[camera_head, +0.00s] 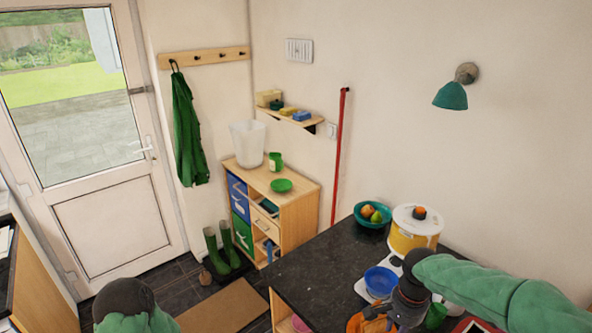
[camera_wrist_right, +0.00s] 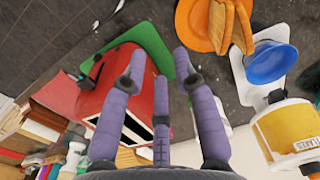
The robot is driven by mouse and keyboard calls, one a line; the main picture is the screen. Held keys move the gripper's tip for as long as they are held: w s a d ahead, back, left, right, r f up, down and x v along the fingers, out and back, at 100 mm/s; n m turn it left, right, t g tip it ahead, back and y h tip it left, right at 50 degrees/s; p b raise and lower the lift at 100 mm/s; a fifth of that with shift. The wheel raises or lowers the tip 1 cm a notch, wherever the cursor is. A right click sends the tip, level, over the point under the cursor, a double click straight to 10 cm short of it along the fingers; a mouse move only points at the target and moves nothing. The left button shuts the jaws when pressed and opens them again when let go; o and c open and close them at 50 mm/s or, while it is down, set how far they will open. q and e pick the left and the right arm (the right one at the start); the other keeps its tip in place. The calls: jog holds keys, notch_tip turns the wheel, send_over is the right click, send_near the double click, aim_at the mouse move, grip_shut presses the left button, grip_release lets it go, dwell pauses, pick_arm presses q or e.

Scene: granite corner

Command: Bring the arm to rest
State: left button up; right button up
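My right arm in its green sleeve reaches in from the right over the dark counter (camera_head: 310,262) in the head view. My right gripper (camera_head: 408,300) hangs over the counter beside a blue bowl (camera_head: 381,280). In the right wrist view, the purple fingers of this gripper (camera_wrist_right: 158,68) are spread apart with nothing held between them. A red appliance, perhaps a toaster (camera_wrist_right: 92,88), lies beyond the fingers; I cannot tell the gap between them. My left gripper (camera_head: 122,297) shows only as a dark rounded part at the bottom left; its fingers are hidden.
The blue bowl sits on a white scale (camera_head: 362,289). A yellow canister (camera_head: 404,240) and a teal fruit bowl (camera_head: 361,220) stand behind. The counter's left part is clear.

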jog(key=s+a+f+n+y+b, duration=0.15)
jog(key=a+f, duration=0.25)
jog(key=f, duration=0.7)
jog(key=a+f+n+y+b, duration=0.1)
jog(key=a+f+n+b, duration=0.3)
jog(key=f, duration=0.7)
pick_arm(q)
notch_tip(320, 180, down, 12)
jog(key=w+b, duration=0.1)
jog(key=b, duration=0.4)
jog(key=shift+b, duration=0.3)
pick_arm(e)
jog(key=s+a+f+n, duration=0.1)
jog(key=s+a+f, duration=0.2)
jog(key=s+f, duration=0.3)
jog(key=s+a+f+y, duration=0.1)
jog(key=s+a+f, duration=0.3)
jog(key=f, duration=1)
jog(key=s, duration=0.2)
jog(key=shift+s+n, duration=0.35)
pick_arm(q)
jog(key=shift+r, duration=0.1)
